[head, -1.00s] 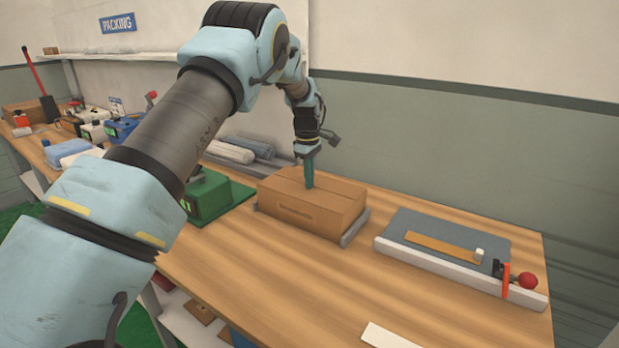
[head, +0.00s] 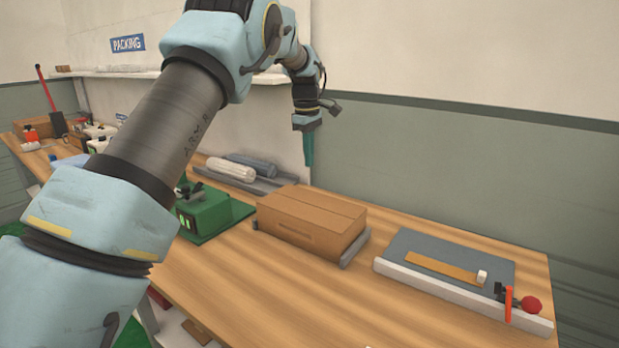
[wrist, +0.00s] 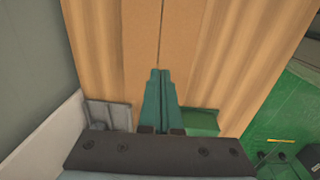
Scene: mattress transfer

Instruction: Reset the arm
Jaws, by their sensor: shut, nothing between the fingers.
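My gripper (head: 308,148) hangs from my raised arm with its teal fingers pointing down. It is above and behind the closed brown cardboard box (head: 312,216), clear of it and empty. In the wrist view my gripper (wrist: 159,72) shows its two teal fingers pressed together.
The box sits on a wooden workbench (head: 220,290). A green device (head: 205,215) stands to its left, and a grey board with a ruler and red-knobbed clamp (head: 420,255) to its right. Rolls (head: 232,168) lie behind. A wall runs along the back.

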